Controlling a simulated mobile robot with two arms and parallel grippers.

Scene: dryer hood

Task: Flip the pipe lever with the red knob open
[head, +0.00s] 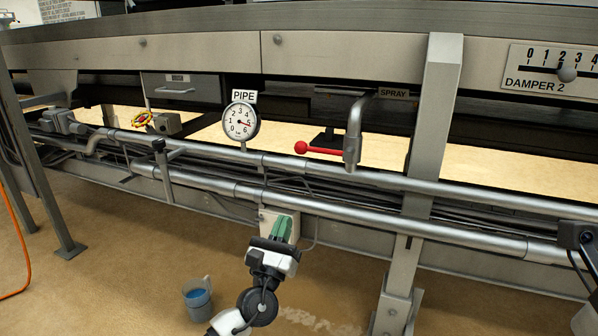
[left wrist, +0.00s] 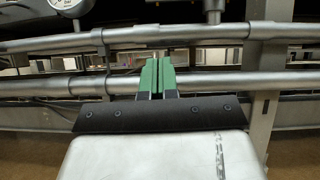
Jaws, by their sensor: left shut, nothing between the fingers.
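The lever with the red knob (head: 301,147) is in the head view, right of the pipe gauge (head: 240,121). My left gripper (head: 281,224) has green fingers, shut and empty, below and left of the lever, in front of the lower pipe. In the left wrist view the shut fingers (left wrist: 157,75) point at the pipes; the red knob does not show there. At the right edge of the head view, part of my right arm shows, but its fingers do not.
Two long steel pipes (head: 481,192) run across in front. A grey upright post (head: 428,125) stands right of the lever. A mug with blue contents (head: 197,297) stands on the floor below.

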